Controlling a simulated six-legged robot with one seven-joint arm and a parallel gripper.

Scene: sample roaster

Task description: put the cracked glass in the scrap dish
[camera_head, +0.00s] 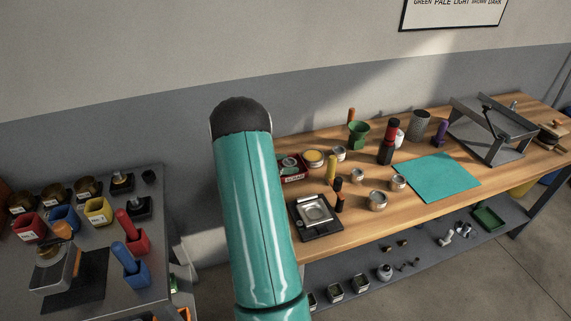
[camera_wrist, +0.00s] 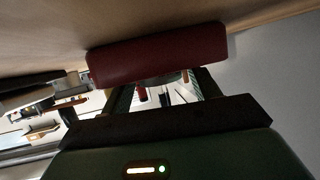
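The scrap dish (camera_head: 294,178) is a small red tray with a white label, at the left end of the wooden bench, partly behind my arm. A round, pale-rimmed piece (camera_head: 289,163) shows in it; I cannot tell whether it is the cracked glass. My gripper (camera_wrist: 165,88) is hidden in the head view. In the wrist view its two dark fingers stand apart, tips hidden behind a dark red wall (camera_wrist: 160,52), seemingly the dish. A dim curved edge shows between the fingers; I cannot tell whether they hold it.
A teal mat (camera_head: 437,177) lies clear further right. A grey table (camera_head: 90,262) with coloured bins stands at left.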

